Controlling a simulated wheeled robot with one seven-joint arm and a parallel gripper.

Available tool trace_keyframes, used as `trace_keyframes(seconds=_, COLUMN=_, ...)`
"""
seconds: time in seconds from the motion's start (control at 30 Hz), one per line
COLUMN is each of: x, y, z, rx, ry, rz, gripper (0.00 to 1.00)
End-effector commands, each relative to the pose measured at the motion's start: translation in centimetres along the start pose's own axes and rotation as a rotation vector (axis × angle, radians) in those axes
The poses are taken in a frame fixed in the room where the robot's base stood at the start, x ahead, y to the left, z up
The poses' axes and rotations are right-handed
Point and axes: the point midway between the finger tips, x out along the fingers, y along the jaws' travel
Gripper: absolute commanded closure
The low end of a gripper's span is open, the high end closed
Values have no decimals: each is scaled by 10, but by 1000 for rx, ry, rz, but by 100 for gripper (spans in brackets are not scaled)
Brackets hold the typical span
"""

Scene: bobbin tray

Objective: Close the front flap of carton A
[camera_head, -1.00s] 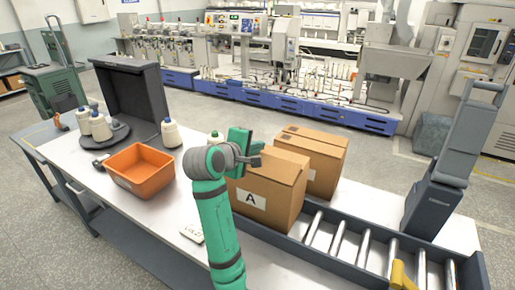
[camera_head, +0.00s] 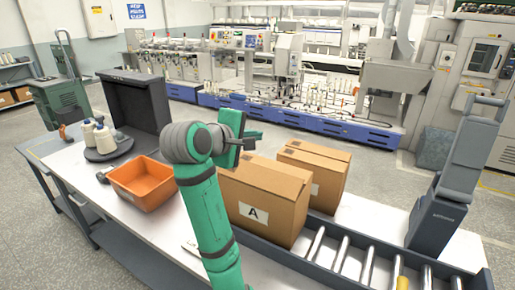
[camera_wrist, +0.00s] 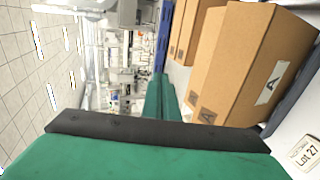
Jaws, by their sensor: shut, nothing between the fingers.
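A second brown carton (camera_head: 325,172) stands close behind carton A. An orange bin (camera_head: 143,183) and thread cones (camera_head: 104,138) are on the table at left. A "Lot 27" card (camera_wrist: 304,157) lies near the carton.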

Motion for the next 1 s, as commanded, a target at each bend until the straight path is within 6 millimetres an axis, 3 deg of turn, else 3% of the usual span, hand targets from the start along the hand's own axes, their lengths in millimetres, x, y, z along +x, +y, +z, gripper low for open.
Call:
trace_keyframes(seconds=0.2, x=-21, y=17, z=-4, rx=-3, ry=6, rz=0, gripper=100)
trace_keyframes(seconds=0.37, x=-24, y=16, z=-5, rx=32, ry=4, rz=7, gripper=100)
trace_keyframes(seconds=0.47, x=-19, y=4, z=-6, rx=133, ry=-1, rz=35, gripper=100)
trace_keyframes(seconds=0.7, x=-10, y=-42, z=-7, rx=566, ry=17, rz=174, gripper=100)
trace_keyframes(seconds=1.0, x=-23, y=-96, z=0, rx=1086, ry=163, rz=354, gripper=100)
